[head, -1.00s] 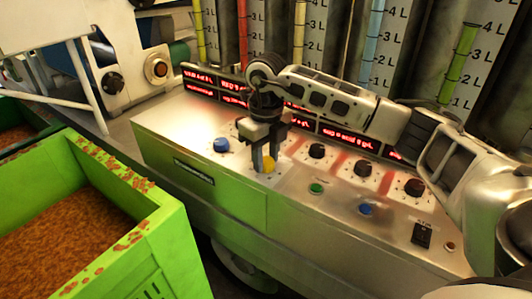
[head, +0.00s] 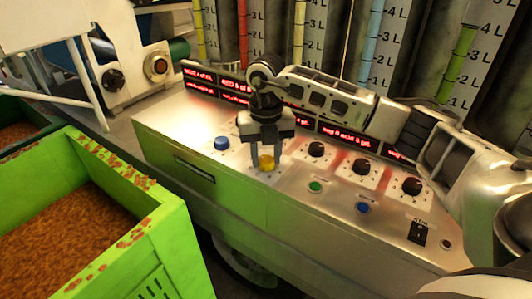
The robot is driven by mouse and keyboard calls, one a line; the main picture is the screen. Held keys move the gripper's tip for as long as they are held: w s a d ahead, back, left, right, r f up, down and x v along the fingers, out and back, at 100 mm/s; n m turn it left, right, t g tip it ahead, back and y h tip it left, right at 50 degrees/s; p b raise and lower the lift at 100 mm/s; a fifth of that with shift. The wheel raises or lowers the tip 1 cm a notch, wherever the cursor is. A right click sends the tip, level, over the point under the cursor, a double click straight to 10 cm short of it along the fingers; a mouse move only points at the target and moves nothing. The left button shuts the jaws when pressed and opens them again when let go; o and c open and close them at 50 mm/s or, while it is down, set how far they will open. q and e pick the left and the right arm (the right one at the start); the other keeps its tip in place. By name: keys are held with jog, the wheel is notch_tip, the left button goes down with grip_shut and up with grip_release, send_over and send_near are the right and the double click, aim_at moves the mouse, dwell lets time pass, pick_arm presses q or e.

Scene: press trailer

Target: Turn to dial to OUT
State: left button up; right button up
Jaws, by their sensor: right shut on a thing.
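The yellow knob (head: 267,163) stands on the slanted metal control panel, in its front row of coloured controls. My right gripper (head: 266,158) comes down over it, with one finger on each side, shut on the knob. The gripper body hides the panel just behind the knob. I cannot read any OUT marking or the knob's pointer. My left gripper is out of view.
Black dials (head: 315,149) stand to the right behind the knob. A blue knob (head: 221,143), a green button (head: 316,187) and another blue button (head: 362,207) share the front row. Red displays line the panel's back. A green crate (head: 168,235) stands front left.

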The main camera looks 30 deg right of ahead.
aim_at(266, 159)
dwell(0.4)
jog(key=o, duration=1)
notch_tip(266, 159, up, 16)
jog(key=shift+p, duration=0.35)
